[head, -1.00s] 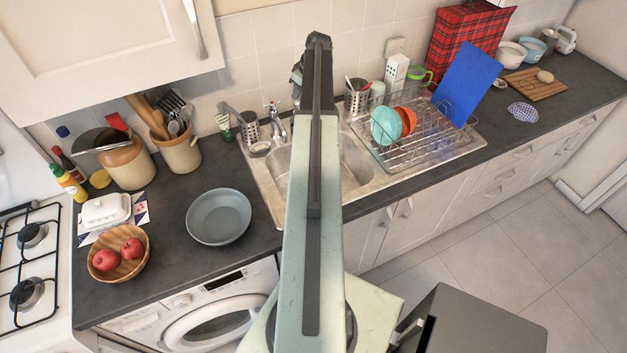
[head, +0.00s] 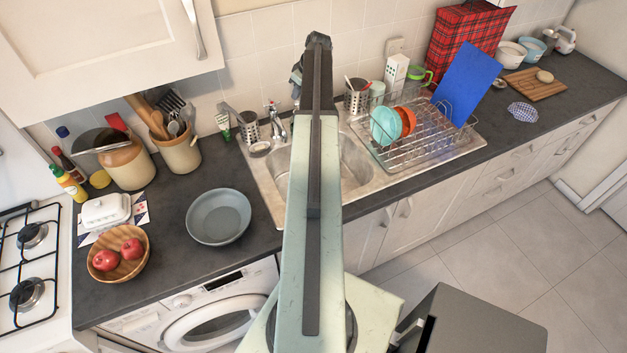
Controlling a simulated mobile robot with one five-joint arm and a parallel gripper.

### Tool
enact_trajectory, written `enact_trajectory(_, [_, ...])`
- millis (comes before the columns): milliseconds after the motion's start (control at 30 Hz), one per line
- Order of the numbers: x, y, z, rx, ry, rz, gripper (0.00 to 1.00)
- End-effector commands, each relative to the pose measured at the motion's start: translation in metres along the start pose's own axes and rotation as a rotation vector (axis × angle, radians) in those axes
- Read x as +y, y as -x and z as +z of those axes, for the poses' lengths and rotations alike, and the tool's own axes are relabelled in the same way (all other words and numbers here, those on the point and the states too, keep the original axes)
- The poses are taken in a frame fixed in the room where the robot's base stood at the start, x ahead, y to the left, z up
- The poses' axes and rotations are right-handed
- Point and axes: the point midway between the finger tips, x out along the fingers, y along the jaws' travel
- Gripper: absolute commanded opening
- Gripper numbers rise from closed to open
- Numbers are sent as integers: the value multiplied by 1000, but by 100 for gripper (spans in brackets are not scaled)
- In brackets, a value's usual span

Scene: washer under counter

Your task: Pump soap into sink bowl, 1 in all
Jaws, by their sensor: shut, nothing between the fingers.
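The steel sink bowl (head: 275,170) is set into the dark counter behind my arm. Its left and right parts show on either side of the arm, and its middle is hidden. The tap (head: 276,126) stands at the back left of the sink. I cannot make out a soap pump; one may be hidden behind my arm. A small green and white tube (head: 223,126) stands left of the tap. My gripper (head: 297,78) is at the far end of the raised arm, near the tiled wall behind the sink. It is shut, mostly hidden, and nothing shows in it.
A dish rack (head: 440,140) with bowls and a blue board (head: 459,84) stands right of the sink. A steel utensil holder (head: 356,98) is just right of my arm's end. A grey bowl (head: 218,216) sits left of the sink. A wall cupboard (head: 110,50) overhangs the left.

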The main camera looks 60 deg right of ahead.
Motion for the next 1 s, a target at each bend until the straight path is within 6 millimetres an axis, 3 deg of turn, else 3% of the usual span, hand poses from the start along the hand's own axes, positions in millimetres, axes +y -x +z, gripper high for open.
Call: enact_trajectory(1000, [0, -24, 10, -1, 0, 0, 0])
